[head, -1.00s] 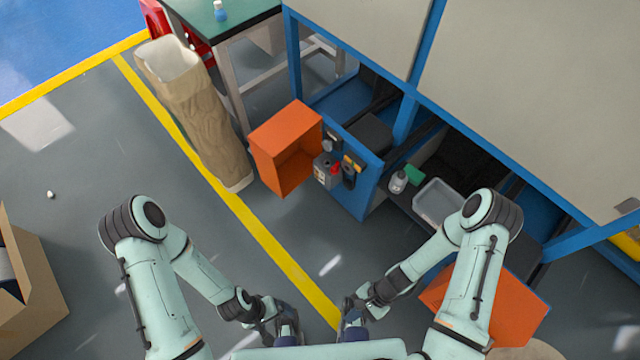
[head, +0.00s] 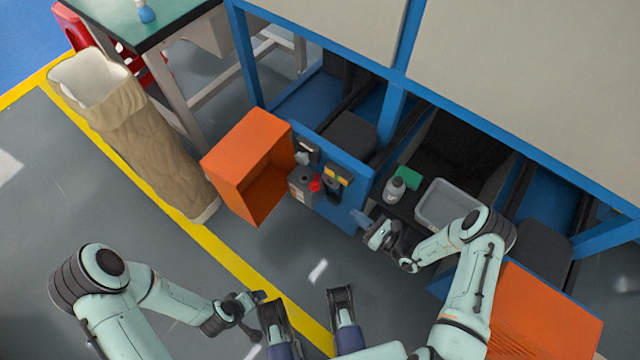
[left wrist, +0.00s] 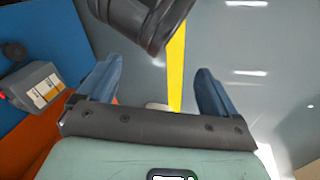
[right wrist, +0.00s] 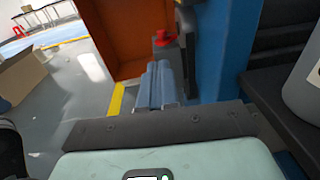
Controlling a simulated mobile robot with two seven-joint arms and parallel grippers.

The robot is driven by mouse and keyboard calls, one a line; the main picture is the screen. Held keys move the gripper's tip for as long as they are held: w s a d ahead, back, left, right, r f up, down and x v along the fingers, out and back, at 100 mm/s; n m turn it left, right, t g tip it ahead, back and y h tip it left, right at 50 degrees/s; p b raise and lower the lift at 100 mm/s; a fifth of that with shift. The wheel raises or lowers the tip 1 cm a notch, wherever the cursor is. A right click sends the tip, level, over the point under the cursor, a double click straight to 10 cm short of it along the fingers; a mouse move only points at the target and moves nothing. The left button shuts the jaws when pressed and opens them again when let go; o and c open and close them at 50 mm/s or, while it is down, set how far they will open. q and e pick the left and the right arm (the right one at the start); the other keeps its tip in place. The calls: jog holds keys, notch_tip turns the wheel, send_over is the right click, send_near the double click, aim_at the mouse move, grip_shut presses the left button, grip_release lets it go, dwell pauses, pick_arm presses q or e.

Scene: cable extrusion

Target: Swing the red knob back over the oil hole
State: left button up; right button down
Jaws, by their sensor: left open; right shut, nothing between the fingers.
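The red knob (head: 315,184) is on a small grey box (head: 301,186) fixed to the blue machine panel (head: 345,205). The knob also shows in the right wrist view (right wrist: 162,38), beyond the fingertips. I cannot make out the oil hole in any view. My right gripper (head: 360,217) is shut and empty, in front of the panel's lower right edge, apart from the knob. Its closed blue fingers (right wrist: 155,85) point toward the grey box. My left gripper (left wrist: 157,85) is open and empty, over the floor away from the machine.
An open orange bin (head: 248,168) hangs left of the grey box. A bottle (head: 394,189), a green block (head: 408,178) and a grey tray (head: 447,205) lie right of the panel. A tall brown sack (head: 145,140) stands left. The floor before the panel is clear.

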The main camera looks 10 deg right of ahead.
pick_arm(q)
jog(key=shift+w+a+f, duration=0.1)
jog(key=shift+w+f, duration=0.05)
jog(key=shift+w, duration=0.15)
pick_arm(e)
jog(key=shift+f, duration=0.15)
jog(key=b, duration=0.2)
send_near(316, 186)
jog(key=b+x, duration=0.1)
jog(key=x, duration=0.4)
jog(key=shift+w+a+f, duration=0.1)
jog(key=shift+w, duration=0.3)
jog(key=shift+w+a, duration=0.25)
jog(key=shift+w, duration=0.15)
pick_arm(q)
jog(key=f, duration=0.1)
jog(key=a+f, duration=0.1)
jog(key=f, duration=0.1)
jog(key=s+f, duration=0.1)
jog(key=f, duration=0.1)
jog(key=shift+a, duration=0.4)
jog(key=shift+w+r, duration=0.1)
jog(key=shift+w, duration=0.05)
pick_arm(e)
jog(key=shift+a, duration=0.15)
